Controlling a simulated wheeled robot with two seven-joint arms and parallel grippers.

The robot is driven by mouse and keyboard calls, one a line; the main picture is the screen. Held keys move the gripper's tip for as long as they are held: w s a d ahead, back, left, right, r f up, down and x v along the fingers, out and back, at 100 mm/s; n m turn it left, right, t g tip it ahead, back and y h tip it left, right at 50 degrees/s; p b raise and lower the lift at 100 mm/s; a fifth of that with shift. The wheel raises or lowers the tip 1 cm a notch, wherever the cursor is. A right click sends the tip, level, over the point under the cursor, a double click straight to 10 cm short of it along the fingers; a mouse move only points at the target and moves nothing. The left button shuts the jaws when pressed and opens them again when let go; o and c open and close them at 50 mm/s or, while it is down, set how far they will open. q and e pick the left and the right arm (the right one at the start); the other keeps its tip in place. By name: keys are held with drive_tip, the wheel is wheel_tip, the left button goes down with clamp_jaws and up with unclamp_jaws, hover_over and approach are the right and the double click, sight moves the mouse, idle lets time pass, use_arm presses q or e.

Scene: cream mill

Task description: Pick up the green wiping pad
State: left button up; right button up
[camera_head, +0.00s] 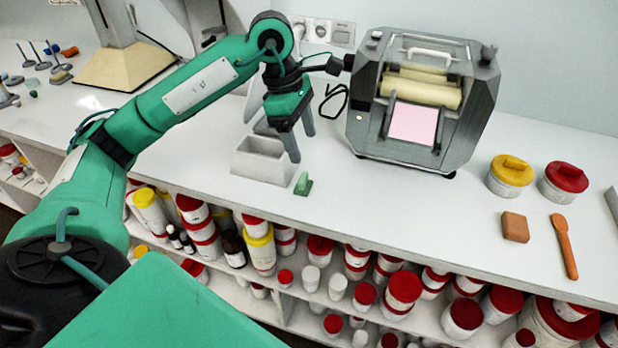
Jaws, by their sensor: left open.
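The green wiping pad (303,185) is a small green piece standing on the white bench near its front edge. It is just right of a white open box (262,160). My left gripper (302,143) comes in from the left and points down. Its two dark fingers are apart with nothing seen between them. It is above and slightly behind the pad, not touching it. My right gripper does not show.
A grey roller mill (425,100) stands behind and right of the pad. Yellow-lidded (511,174) and red-lidded (563,182) jars, a brown block (515,227) and a wooden spoon (564,246) lie at right. Many jars fill the shelves below. The bench right of the pad is clear.

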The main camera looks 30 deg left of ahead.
sight(303, 176)
use_arm(q)
drive_tip(key=shift+y, duration=0.6)
drive_tip(key=f, duration=0.2)
drive_tip(key=a+f, duration=0.1)
drive_tip(key=f, duration=0.4)
drive_tip(key=shift+w+a+f+p, duration=0.25)
drive_tip(key=shift+p, duration=0.05)
drive_tip(key=f, duration=0.2)
drive_tip(key=d+f+p, duration=0.1)
drive_tip(key=f, duration=0.1)
drive_tip(key=shift+w+f, duration=0.1)
drive_tip(key=shift+w, duration=0.1)
drive_tip(key=shift+f, duration=0.5)
drive_tip(key=c, duration=1)
drive_tip(key=shift+c, duration=0.3)
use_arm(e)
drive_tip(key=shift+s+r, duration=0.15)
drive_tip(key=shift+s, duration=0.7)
use_arm(q)
drive_tip(key=shift+r, duration=0.15)
